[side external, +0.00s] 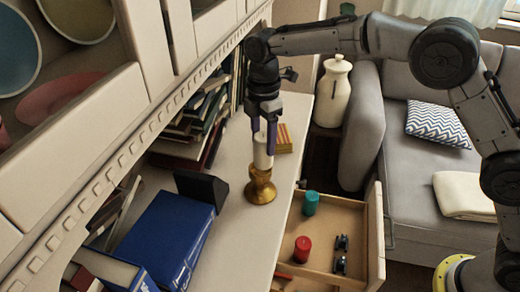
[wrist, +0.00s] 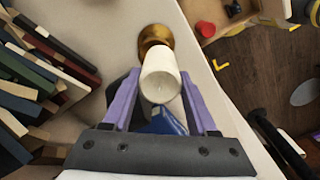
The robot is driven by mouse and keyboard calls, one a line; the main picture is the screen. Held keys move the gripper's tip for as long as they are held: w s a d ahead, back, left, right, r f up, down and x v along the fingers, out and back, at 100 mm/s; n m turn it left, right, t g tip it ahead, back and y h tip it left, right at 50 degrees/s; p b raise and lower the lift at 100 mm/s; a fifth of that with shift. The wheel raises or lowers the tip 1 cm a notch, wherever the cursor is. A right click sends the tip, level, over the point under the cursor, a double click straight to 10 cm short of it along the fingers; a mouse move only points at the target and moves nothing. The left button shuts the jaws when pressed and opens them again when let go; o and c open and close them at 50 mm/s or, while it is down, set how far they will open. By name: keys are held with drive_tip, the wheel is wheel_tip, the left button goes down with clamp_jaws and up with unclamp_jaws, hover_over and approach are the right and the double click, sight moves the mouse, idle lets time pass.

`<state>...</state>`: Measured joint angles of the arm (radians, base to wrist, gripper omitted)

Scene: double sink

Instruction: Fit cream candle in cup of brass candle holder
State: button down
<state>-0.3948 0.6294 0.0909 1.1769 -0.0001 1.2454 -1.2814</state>
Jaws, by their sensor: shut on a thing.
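The cream candle (side external: 262,153) is upright between the purple fingers of my gripper (side external: 262,143), which is shut on it. The brass candle holder (side external: 260,187) stands upright on the pale counter, directly below the candle. In the side view the candle's lower end meets the top of the holder; I cannot tell how deep it sits in the cup. In the wrist view the candle (wrist: 160,80) hides part of the holder (wrist: 155,36), and its near end faces the camera between the fingers (wrist: 160,73).
A blue box file (side external: 172,240) and a dark block (side external: 201,187) are left of the holder. Books (side external: 200,110) line the shelf behind. An open drawer (side external: 325,240) at the right holds a teal cylinder (side external: 311,203) and red cylinder (side external: 302,249).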

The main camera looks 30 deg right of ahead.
sight(260, 151)
drive_tip(key=shift+w+a+f, duration=0.15)
drive_tip(key=shift+w+f, duration=0.3)
drive_tip(key=shift+f, duration=1.6)
drive_tip(key=shift+f, duration=0.15)
drive_tip(key=shift+c, duration=1)
unclamp_jaws()
wheel_tip(260, 151, up, 11)
drive_tip(key=shift+r, duration=0.65)
